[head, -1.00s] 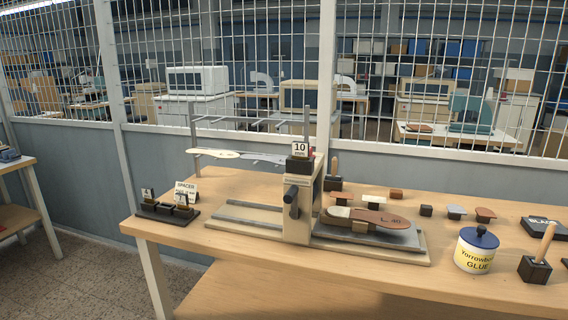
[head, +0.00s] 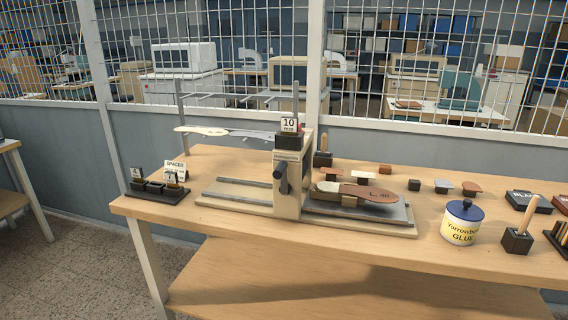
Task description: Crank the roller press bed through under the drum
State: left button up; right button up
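The roller press (head: 288,175) stands on the wooden table. Its upright housing carries a block marked 10 on top and a dark crank handle (head: 280,175) on its front face. The bed (head: 372,211) lies to the right of the housing on the base. A brown sole-shaped piece (head: 372,194) with a pale end lies over the bed, its left end close to the housing. The left part of the base rails (head: 238,192) is empty. The drum inside the housing is hidden. Neither of my grippers is in view.
A spacer rack (head: 158,190) with a sign stands at the table's left end. A glue jar (head: 461,222) and a dark block with a wooden handle (head: 517,241) stand to the right. Small blocks line the back. A rack (head: 235,95) holds pale sole shapes behind the press. The table's front edge is clear.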

aim_at(280, 172)
jog(key=i+l+u, duration=0.2)
jog(key=u, duration=0.15)
jog(key=i+l+u, duration=0.3)
jog(key=j+z, duration=0.1)
jog(key=i+j, duration=0.05)
jog(key=j, duration=0.05)
